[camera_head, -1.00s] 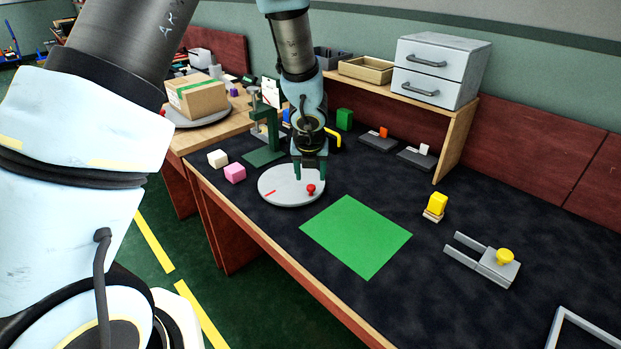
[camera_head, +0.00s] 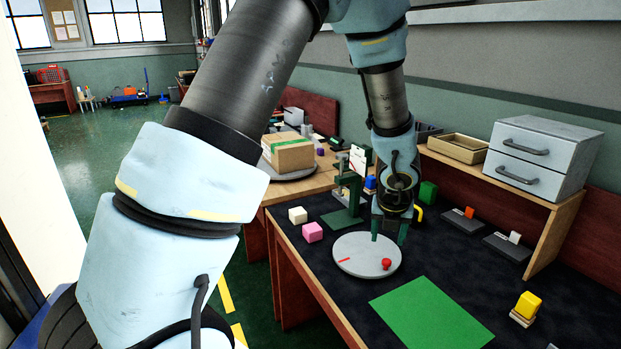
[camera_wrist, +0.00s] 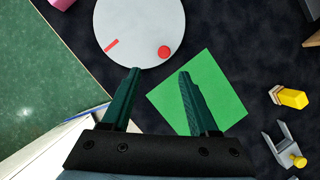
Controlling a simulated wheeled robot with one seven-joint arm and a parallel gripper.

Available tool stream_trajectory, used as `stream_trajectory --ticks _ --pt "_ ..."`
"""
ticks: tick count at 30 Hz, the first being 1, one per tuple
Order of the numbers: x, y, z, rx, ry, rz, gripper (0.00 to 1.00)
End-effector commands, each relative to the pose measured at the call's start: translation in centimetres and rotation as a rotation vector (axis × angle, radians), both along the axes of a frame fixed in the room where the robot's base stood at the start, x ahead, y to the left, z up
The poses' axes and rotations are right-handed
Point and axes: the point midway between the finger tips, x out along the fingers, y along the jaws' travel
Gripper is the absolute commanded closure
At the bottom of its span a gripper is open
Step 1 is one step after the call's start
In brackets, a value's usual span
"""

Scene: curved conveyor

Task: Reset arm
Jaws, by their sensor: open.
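My gripper (camera_head: 389,227) hangs over the rear part of the round white disc in the head view, with its green fingers spread apart and nothing between them. The wrist view also shows my gripper (camera_wrist: 159,72) open and empty. The white disc (camera_head: 352,249) lies on the dark table and bears a red knob (camera_head: 386,264) and a short red mark. The disc is also at the top of the wrist view (camera_wrist: 140,22). A green square mat (camera_head: 432,315) lies in front of the disc, to its right.
A pink cube (camera_head: 312,232) and a cream cube (camera_head: 297,215) stand left of the disc. A green stand (camera_head: 350,190) is behind it. A yellow block (camera_head: 527,305) is at the right. A grey drawer unit (camera_head: 543,158) stands on the raised shelf.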

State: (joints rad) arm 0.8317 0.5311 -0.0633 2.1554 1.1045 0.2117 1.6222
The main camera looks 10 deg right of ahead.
Motion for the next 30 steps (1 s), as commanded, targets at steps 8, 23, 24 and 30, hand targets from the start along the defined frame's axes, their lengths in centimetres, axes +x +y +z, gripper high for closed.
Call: stream_trajectory --ticks 8,23,24,30 --pt "3.4 13.8 3.9 -0.236 0.118 1.035 0.39" --pt "-4.2 33.2 8.0 0.754 -0.231 -2.880 0.39" --pt "-4.5 33.4 8.1 0.738 -0.224 -2.817 0.39" --pt "-5.0 33.7 8.2 0.714 -0.214 -2.721 0.39"
